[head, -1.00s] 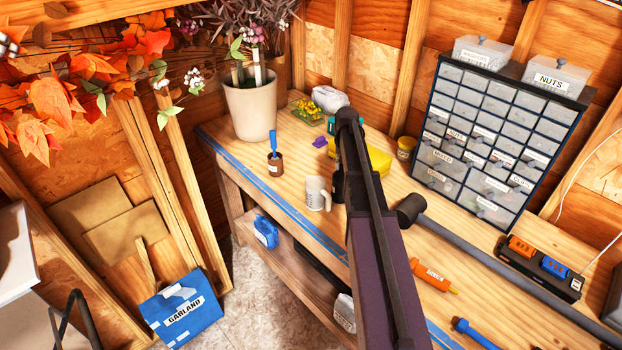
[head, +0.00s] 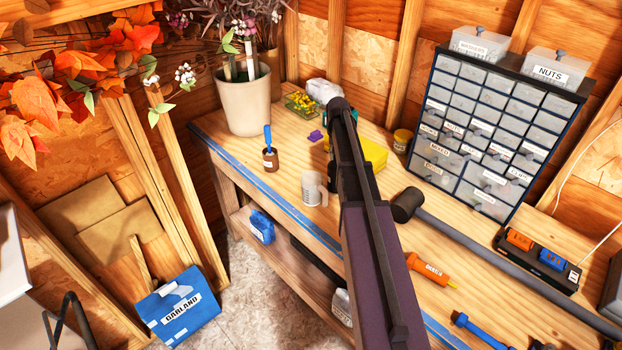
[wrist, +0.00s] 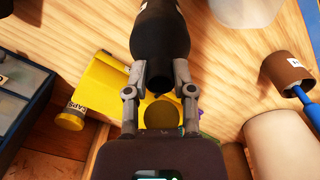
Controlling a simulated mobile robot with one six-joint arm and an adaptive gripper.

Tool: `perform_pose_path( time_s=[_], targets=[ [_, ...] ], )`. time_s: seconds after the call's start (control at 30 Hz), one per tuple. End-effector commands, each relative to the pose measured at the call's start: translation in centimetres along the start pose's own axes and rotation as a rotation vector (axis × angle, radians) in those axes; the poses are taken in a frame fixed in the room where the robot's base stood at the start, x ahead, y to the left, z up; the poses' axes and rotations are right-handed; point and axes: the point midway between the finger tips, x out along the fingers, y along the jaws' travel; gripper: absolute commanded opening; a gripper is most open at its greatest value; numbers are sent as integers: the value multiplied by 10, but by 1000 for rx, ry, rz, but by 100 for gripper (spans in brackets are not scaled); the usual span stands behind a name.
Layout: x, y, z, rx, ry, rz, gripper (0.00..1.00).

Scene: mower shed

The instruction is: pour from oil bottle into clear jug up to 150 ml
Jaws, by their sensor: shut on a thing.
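The clear jug (head: 313,190), greyish with markings, stands upright on the workbench, just left of my arm in the head view. In the wrist view what looks like its pale body (wrist: 245,8) is cut off by the top edge. My gripper (wrist: 157,88) is shut on the black oil bottle (wrist: 160,30), with a finger on each side of its narrow neck. The bottle's far end is out of the picture. I see no oil flowing. My arm hides most of the gripper and bottle in the head view, and the jug's liquid level cannot be read.
A brown pot with a blue brush (head: 270,158) stands left of the jug, near a large planter (head: 243,103). A yellow case (head: 372,153) lies behind my arm.

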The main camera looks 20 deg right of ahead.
Motion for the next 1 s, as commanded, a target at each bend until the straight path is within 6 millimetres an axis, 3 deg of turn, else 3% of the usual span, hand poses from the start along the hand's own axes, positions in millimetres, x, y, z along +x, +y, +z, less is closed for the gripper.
perform_pose_path(
  time_s=[0.63,1.0],
  targets=[
    [1,-29,17,-4,157,267,0],
    [-10,-46,26,-5,249,428,0]
  ],
)
